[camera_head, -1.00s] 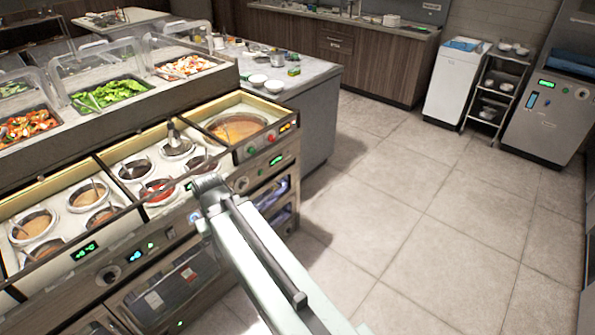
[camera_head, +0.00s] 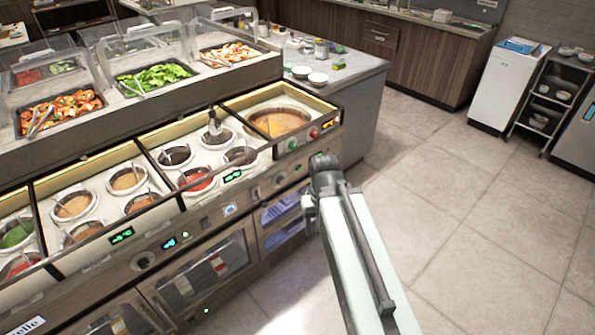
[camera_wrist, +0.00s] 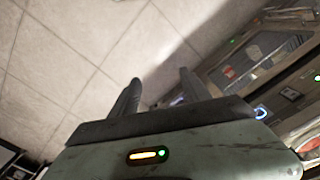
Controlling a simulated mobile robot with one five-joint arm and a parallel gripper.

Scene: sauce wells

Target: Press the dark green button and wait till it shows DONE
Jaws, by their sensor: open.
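A green button (camera_head: 292,145), fairly dark, sits on the front panel below the large sauce well, left of a red button (camera_head: 314,133). Small green-lit displays (camera_head: 233,175) are set along the panel; their text is too small to read. My arm's end (camera_head: 325,170) is in front of the panel's right end, just right of and below the green button in the picture. I cannot see contact with the button. In the wrist view my gripper (camera_wrist: 158,88) has its two fingers apart with nothing between them, over the floor beside the counter front.
The sauce counter has several round wells (camera_head: 127,180) and a large well of orange sauce (camera_head: 279,121). Covered salad trays (camera_head: 155,80) stand behind. A grey counter (camera_head: 345,70) with bowls adjoins it at the back. Open tiled floor (camera_head: 470,210) lies to the right.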

